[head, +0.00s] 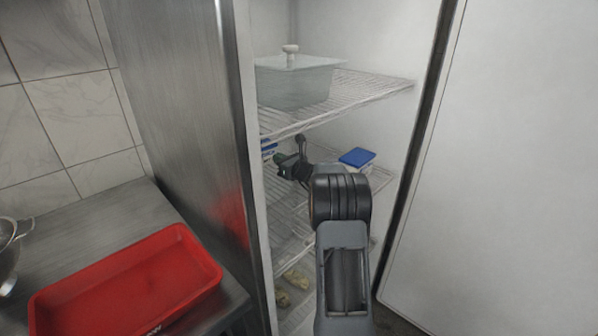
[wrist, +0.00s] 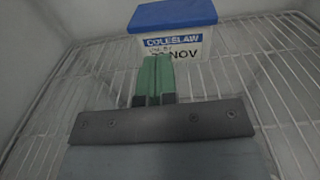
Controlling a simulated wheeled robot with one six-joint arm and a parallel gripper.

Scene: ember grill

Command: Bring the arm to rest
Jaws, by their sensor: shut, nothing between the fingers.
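My gripper (head: 284,160) is inside the open fridge, over the middle wire shelf, seen small past my arm in the head view. In the wrist view my gripper (wrist: 153,76) shows green fingers shut together with nothing between them. Ahead of the fingers stands a white tub with a blue lid (wrist: 172,14), its label reading COLESLAW and NOV. The fingertips overlap the tub's lower front in the picture; I cannot tell whether they touch it.
A clear lidded container (head: 295,84) stands on the upper wire shelf (head: 365,92). Another blue-lidded tub (head: 357,157) shows right of my gripper. The fridge door (head: 500,160) stands open at right. A red tray (head: 130,285) lies on the steel counter (head: 95,215) at left.

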